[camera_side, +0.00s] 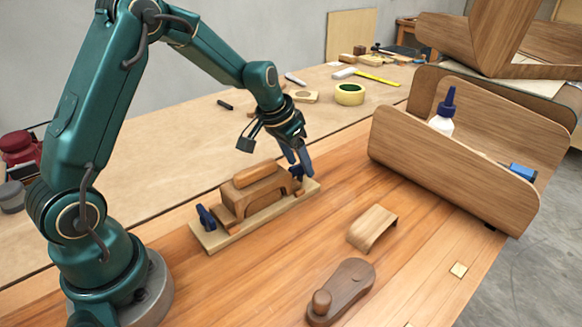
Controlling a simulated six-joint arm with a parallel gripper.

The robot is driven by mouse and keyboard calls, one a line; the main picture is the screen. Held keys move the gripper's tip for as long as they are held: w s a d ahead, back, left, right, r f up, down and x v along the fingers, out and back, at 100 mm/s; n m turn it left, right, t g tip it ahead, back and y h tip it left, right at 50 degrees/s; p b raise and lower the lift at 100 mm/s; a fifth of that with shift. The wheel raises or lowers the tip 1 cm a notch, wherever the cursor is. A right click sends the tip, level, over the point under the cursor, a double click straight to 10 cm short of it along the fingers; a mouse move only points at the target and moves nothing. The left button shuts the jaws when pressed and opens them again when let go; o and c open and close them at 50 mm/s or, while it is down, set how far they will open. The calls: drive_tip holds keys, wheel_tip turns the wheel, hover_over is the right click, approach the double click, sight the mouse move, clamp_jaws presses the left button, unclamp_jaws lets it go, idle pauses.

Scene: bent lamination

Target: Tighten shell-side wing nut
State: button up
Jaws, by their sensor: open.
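A wooden bending form (255,192) sits on a pale base board (222,238) on the workbench. A dark blue wing nut (205,215) stands at the board's near left end. A second blue wing nut (297,171) is at the far right end, partly hidden by my gripper. My gripper (301,163) points down at this right-hand nut with its jaws open. The fingers are at or around the nut; I cannot tell whether they touch it. A curved wooden shell piece (372,227) lies on the bench right of the form.
A dark wooden plane-like tool (341,290) lies in front. A wooden tote (455,180) with a white glue bottle (442,119) and a blue item (522,171) stands at right. A yellow tape roll (349,94) lies behind. A small wood chip (458,270) lies front right.

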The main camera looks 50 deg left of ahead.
sight(291, 168)
drive_tip(key=shift+v, duration=2.55)
drive_tip(key=s+d+r+m+t, duration=0.1)
drive_tip(key=s+d+r, duration=0.2)
drive_tip(key=r, duration=0.2)
drive_tip(key=s+d+r+t, duration=0.2)
drive_tip(key=s+d+r, duration=0.1)
drive_tip(key=r, duration=0.2)
drive_tip(key=s+f+g, duration=0.1)
drive_tip(key=s, duration=0.6)
drive_tip(key=s+d+f+n, duration=0.1)
drive_tip(key=s+f, duration=0.1)
drive_tip(key=s, duration=0.6)
drive_tip(key=shift+d+f+g, duration=0.25)
drive_tip(key=shift+f+g, duration=0.05)
drive_tip(key=shift+g, duration=0.1)
drive_tip(key=shift+w, duration=0.1)
